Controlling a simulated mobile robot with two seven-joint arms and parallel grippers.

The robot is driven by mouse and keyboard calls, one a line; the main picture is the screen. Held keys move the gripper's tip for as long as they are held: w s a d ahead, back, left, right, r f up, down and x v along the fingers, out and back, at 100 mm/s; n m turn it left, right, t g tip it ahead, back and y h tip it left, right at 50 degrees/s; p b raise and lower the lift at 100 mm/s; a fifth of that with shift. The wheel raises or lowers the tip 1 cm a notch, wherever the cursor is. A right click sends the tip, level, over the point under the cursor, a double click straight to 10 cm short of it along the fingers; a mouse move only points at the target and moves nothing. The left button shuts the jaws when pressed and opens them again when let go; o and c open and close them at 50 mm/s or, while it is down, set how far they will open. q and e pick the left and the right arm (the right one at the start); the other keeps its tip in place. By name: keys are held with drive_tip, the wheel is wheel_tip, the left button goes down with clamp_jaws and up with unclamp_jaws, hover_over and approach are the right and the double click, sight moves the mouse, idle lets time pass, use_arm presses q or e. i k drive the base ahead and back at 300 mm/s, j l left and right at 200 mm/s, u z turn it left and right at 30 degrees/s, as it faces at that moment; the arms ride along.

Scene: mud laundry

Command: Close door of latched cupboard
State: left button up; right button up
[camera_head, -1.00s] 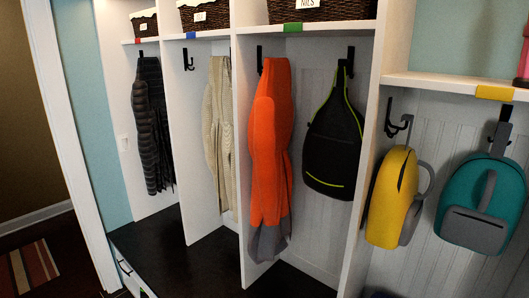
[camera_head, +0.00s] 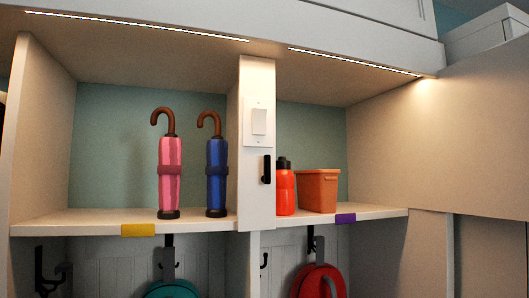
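Neither of my grippers is in view. A narrow white upright panel (camera_head: 257,215) stands between two open shelf bays, with a light switch plate (camera_head: 258,122) and a short black handle (camera_head: 266,169) on it. A large plain light panel (camera_head: 440,135) closes the right side of the right bay; I cannot tell whether it is a fixed wall or an open door. White cupboard fronts (camera_head: 330,28) run along the top. I cannot tell which of these is the latched cupboard, and no latch is clearly visible.
A pink umbrella (camera_head: 170,178) and a blue umbrella (camera_head: 216,178) stand on the left shelf. A red bottle (camera_head: 285,190) and an orange bin (camera_head: 318,190) stand on the right shelf. A teal bag (camera_head: 172,290) and a red bag (camera_head: 318,283) hang below.

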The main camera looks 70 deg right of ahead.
sight(466, 127)
drive_tip(key=k+l+z, duration=0.3)
drive_tip(key=k+l, duration=0.2)
drive_tip(key=l, duration=0.2)
drive_tip(key=k+l+z, duration=0.1)
drive_tip(key=k+l, duration=0.15)
drive_tip(key=k+l+z, duration=0.15)
drive_tip(key=l, duration=0.35)
drive_tip(key=k+l+z, duration=0.15)
drive_tip(key=l, duration=0.3)
drive_tip(key=k+l+z, duration=0.15)
drive_tip(key=l, duration=0.3)
drive_tip(key=k+l+z, duration=0.1)
drive_tip(key=k+l, duration=0.15)
drive_tip(key=l, duration=0.2)
drive_tip(key=k+l+z, duration=0.15)
drive_tip(key=l, duration=0.35)
drive_tip(key=k+l+z, duration=0.35)
drive_tip(key=k+l, duration=0.3)
